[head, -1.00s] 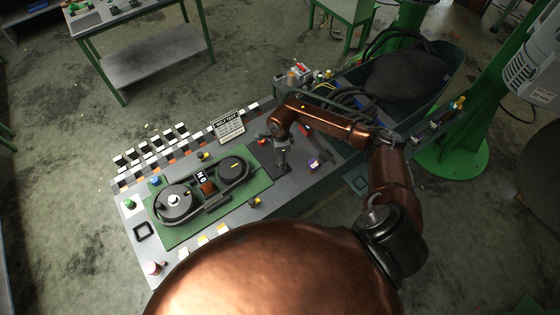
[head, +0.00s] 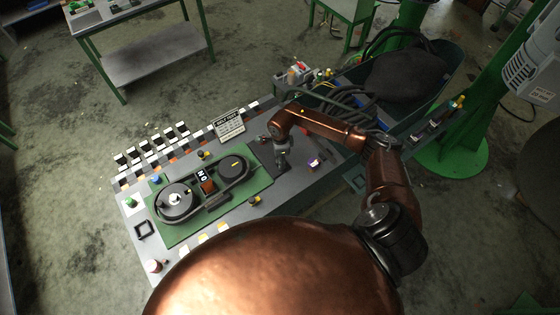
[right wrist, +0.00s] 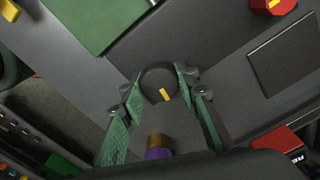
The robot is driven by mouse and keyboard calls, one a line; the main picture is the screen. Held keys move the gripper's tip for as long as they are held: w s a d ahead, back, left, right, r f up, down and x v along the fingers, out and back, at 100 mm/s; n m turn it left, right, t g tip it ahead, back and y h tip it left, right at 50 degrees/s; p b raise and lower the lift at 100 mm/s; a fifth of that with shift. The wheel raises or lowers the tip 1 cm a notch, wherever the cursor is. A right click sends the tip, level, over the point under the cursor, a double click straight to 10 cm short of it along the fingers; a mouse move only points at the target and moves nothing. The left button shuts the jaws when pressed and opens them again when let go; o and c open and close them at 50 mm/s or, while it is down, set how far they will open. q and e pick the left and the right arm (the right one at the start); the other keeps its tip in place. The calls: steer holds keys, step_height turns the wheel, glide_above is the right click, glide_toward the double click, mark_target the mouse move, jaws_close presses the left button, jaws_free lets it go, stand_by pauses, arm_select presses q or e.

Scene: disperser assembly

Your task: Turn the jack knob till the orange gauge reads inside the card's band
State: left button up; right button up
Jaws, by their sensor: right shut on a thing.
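In the right wrist view, a round black knob (right wrist: 159,84) with a yellow mark sits between the green-padded fingers of my right gripper (right wrist: 160,82), which is shut on it. In the head view my right gripper (head: 282,162) points down at the bench beside the green plate, and hides the knob. The belt unit (head: 205,190) has two dark pulleys joined by a belt. An orange-brown gauge block (head: 208,187) sits between them beside a black-and-white label; its reading is too small to tell. The card (head: 228,124) stands behind the unit; its band cannot be read. My left gripper is not in view.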

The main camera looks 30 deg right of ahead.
steer(key=shift+c, duration=1.2)
